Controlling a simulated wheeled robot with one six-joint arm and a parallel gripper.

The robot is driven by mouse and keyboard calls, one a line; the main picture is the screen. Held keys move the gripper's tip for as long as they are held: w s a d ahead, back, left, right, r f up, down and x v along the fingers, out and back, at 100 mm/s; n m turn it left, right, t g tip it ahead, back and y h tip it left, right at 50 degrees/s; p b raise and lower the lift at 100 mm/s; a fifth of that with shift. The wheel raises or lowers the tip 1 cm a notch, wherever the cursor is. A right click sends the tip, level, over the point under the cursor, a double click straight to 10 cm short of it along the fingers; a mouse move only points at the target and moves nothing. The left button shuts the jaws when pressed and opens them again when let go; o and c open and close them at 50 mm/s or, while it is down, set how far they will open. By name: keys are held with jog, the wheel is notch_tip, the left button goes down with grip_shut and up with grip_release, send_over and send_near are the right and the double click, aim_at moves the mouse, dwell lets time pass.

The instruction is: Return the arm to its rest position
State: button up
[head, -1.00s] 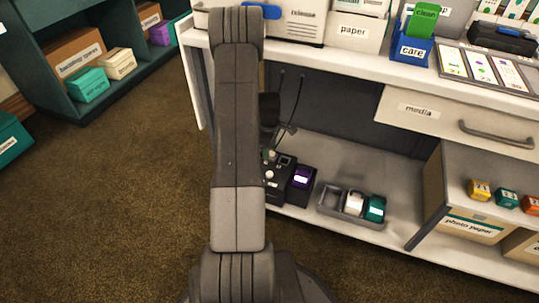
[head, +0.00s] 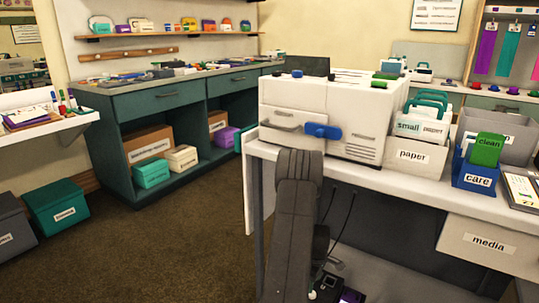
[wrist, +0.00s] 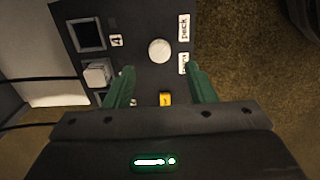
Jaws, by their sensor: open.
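My arm rises in front of the white desk in the head view, and its gripper end is hidden there behind the arm. In the wrist view my gripper (wrist: 160,78) has two green fingers set apart with nothing between them. Beyond the fingers is a dark control box (wrist: 140,20) with a round white knob (wrist: 160,51), a square white button (wrist: 97,74), a small yellow part (wrist: 165,99) and white labels. The fingertips overlap the box in the picture; I cannot tell whether they touch it.
The white desk (head: 398,191) carries a white machine (head: 343,105), a paper bin (head: 414,157) and a blue care holder (head: 476,178). A media drawer (head: 487,245) is at the right. A teal cabinet (head: 155,112) stands behind. Brown carpet (head: 160,240) lies open at the left.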

notch_tip(320, 180, down, 6)
jog(key=shift+b, duration=0.8)
jog(key=shift+r, duration=0.1)
notch_tip(320, 180, up, 14)
jog(key=p, duration=0.5)
notch_tip(320, 180, down, 14)
jog(key=b, duration=0.5)
jog(key=m, duration=0.8)
jog(key=shift+m+p, duration=0.3)
jog(key=shift+m, duration=0.1)
jog(key=m, duration=0.5)
jog(key=shift+p, duration=0.3)
jog(key=shift+m, duration=2.1)
